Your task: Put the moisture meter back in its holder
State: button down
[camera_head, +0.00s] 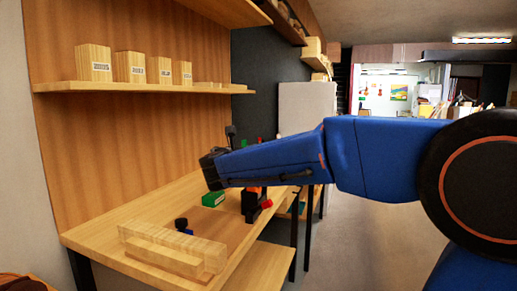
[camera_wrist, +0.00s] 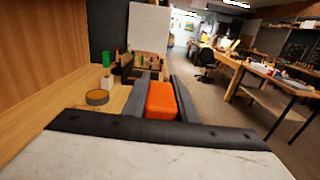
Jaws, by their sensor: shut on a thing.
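An orange block-shaped thing, which looks like the moisture meter (camera_wrist: 161,101), is held between the two grey fingers of my gripper (camera_wrist: 162,88) in the wrist view. Its lower part is hidden by my gripper's body. In the head view my blue arm reaches left over the bench, and the fingers cannot be clearly made out behind it. A dark thing with red and orange parts (camera_head: 251,205) shows just under the arm, above or on the bench; I cannot tell what it is. I cannot make out the holder for certain in either view.
The wooden bench (camera_head: 130,213) carries a pale wooden block (camera_head: 172,250) in front, a small black knob-like thing (camera_head: 181,223) and a green box (camera_head: 213,199). A round tin (camera_wrist: 97,97) and a wooden tool rack (camera_wrist: 150,66) stand ahead. Shelves hang above the bench.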

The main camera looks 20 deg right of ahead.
jog(key=shift+f, duration=1)
jog(key=c, duration=1.4)
grip_release()
jog(key=shift+o, duration=0.2)
jog(key=v, duration=1.7)
jog(key=s+d+f+m+g+y, duration=0.1)
jog(key=s+d+f+m+g, duration=0.3)
jog(key=s+d+f+m, duration=0.45)
jog(key=s+d+f+m+g+y, duration=0.1)
jog(key=s+d+f+m+g, duration=0.4)
jog(key=d, duration=0.6)
jog(key=s+a+f+m+y, duration=0.2)
jog(key=s+f+m+y, duration=0.6)
jog(key=s+f+m, duration=0.6)
jog(key=shift+s+a+f+m+g+y, duration=0.2)
jog(key=shift+s+f+m+g+y, duration=0.15)
jog(key=shift+s+m, duration=0.5)
